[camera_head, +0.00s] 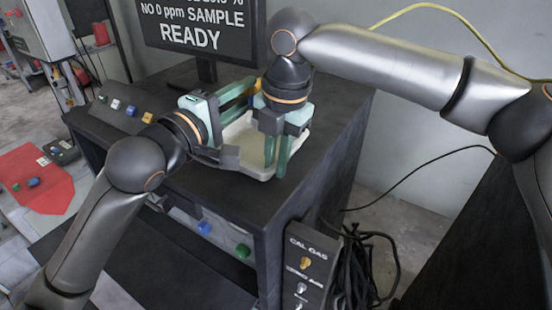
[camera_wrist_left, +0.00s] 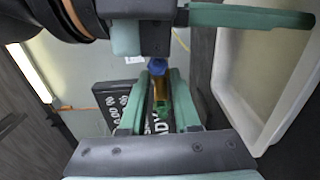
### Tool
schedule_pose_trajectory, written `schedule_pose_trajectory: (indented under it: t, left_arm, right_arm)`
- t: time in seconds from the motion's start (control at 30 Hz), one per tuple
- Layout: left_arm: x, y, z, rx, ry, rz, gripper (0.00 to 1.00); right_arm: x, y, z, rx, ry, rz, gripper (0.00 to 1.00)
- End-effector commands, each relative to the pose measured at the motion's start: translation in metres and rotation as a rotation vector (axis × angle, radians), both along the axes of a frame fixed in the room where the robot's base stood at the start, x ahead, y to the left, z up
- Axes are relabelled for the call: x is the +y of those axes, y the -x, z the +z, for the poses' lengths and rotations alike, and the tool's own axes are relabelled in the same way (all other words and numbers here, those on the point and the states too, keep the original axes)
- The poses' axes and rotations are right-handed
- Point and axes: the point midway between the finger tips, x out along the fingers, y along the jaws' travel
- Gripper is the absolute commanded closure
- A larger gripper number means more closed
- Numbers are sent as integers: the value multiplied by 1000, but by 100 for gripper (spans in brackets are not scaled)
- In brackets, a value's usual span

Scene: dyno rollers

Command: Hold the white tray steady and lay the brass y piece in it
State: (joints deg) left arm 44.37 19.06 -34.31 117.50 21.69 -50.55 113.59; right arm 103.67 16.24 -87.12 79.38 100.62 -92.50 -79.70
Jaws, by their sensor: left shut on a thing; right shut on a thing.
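The white tray (camera_head: 247,147) sits on top of the dark cabinet; its pale wall also shows in the left wrist view (camera_wrist_left: 227,75). My left gripper (camera_head: 252,90) is above the tray's far left side, shut on the brass y piece. In the left wrist view, the brass y piece (camera_wrist_left: 160,90) shows between the left fingers (camera_wrist_left: 158,95), with a blue end and a green end. My right gripper (camera_head: 275,165) points down at the tray's right side, shut on the tray's wall. Its fingers hide part of the tray, and the exact contact is hidden.
A display screen (camera_head: 205,30) stands behind the tray. A sloped panel (camera_head: 125,115) with coloured knobs lies to the left. The cabinet top (camera_head: 325,110) is clear on the right. A CAL GAS box (camera_head: 305,265) and black cables are at the cabinet's side.

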Motion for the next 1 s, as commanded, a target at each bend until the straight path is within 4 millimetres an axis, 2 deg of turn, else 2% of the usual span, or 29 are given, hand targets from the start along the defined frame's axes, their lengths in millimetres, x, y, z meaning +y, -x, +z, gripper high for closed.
schedule_pose_trajectory:
  t: [0.63, 0.83, 1.0]
  left_arm:
    - [0, -1, -1, 19, -16, -7, 100]
    - [2, -1, -12, 152, -130, -75, 100]
    - [3, 14, -22, 281, -273, -206, 100]
  right_arm:
    - [0, 0, 0, 0, 0, 1, 100]
    - [0, 0, 0, 0, 0, 1, 100]
    - [0, 0, 0, 0, 1, 1, 100]
